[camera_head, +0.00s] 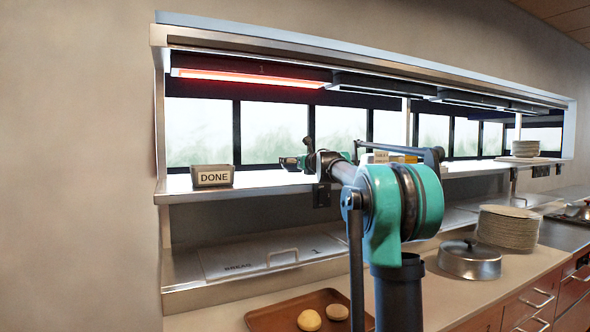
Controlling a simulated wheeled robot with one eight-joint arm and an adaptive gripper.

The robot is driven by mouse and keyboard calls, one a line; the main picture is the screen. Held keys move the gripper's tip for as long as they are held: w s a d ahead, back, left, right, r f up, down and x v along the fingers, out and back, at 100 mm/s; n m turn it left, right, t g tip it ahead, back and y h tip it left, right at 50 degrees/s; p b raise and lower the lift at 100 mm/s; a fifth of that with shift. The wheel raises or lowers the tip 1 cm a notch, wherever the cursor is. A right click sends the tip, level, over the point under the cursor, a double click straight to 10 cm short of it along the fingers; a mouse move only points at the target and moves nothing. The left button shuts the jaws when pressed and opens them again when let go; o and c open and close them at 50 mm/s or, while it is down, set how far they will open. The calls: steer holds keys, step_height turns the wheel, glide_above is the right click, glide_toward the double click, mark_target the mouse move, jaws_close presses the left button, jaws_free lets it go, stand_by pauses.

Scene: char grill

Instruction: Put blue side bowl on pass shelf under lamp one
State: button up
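The steel pass shelf (262,184) runs along the window. A heat lamp glowing red (250,77) hangs over its left part, and the lamps farther right are dark. My arm reaches over the shelf, and its far end, where my gripper (290,162) seems to be, is small and mostly hidden by my own links. It is in front of the window, a little above the shelf surface, right of the glowing lamp's middle. I cannot tell whether the fingers are open or shut. No blue side bowl can be made out.
A small labelled holder (392,158) sits behind my arm. Plates (526,148) are stacked at the shelf's right.

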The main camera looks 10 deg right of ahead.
mark_target(295, 167)
steer(key=shift+f, duration=1.55)
steer(key=shift+f, duration=0.1)
steer(key=o, duration=1.1)
steer(key=shift+c, duration=0.2)
steer(key=shift+s, duration=0.25)
steer(key=v, duration=1.1)
steer(key=shift+s, duration=0.25)
steer(key=shift+s+d, duration=0.1)
steer(key=shift+d, duration=0.05)
